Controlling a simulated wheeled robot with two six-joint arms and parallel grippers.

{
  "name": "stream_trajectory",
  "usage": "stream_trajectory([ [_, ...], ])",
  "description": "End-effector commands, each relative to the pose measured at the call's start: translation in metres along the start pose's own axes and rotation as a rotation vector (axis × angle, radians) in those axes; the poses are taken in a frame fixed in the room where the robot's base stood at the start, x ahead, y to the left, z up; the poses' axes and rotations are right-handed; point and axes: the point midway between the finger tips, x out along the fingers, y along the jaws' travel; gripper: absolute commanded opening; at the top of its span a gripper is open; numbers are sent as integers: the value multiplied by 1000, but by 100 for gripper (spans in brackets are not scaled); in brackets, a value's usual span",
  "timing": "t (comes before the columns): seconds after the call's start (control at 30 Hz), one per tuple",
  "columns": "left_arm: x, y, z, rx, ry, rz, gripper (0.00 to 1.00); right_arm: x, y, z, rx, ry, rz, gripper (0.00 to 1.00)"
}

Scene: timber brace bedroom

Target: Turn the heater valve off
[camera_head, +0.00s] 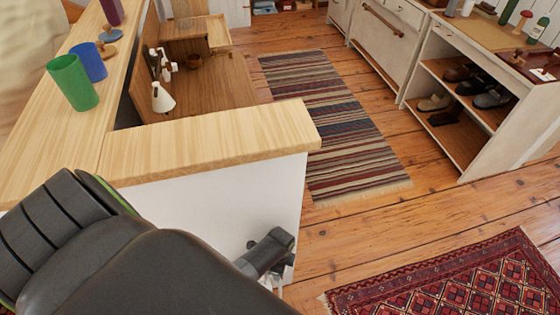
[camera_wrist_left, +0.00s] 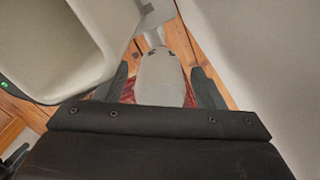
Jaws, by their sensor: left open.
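The heater valve (camera_wrist_left: 160,82) shows in the left wrist view as a pale, rounded head with a narrower neck and pipe beyond it. My left gripper (camera_wrist_left: 160,72) is open, with one dark finger on each side of the valve head. I cannot tell whether either finger touches it. In the head view, a dark grey part of what looks like my left gripper (camera_head: 268,253) shows low beside the white panel's end, beyond my large dark arm link. The valve is not clearly visible there. My right gripper is not in view.
A wooden ledge (camera_head: 215,137) tops the white panel (camera_head: 235,200) by my arm. A green cup (camera_head: 73,83) and blue cup (camera_head: 89,62) stand on the counter. A striped rug (camera_head: 335,120) and red patterned rug (camera_head: 455,280) lie on the floor. A shoe shelf (camera_head: 465,90) stands right.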

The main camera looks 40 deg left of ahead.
Motion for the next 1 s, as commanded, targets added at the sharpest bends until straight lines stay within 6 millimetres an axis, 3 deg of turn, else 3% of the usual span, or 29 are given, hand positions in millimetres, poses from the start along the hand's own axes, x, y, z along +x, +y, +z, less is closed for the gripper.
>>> stream_trajectory([
  [0.27, -19, 0, 0, -1, 1, -2, 63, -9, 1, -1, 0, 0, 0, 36],
  [1.0, -150, 0, 0, -1, 2, -2, 63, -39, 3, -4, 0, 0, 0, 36],
])
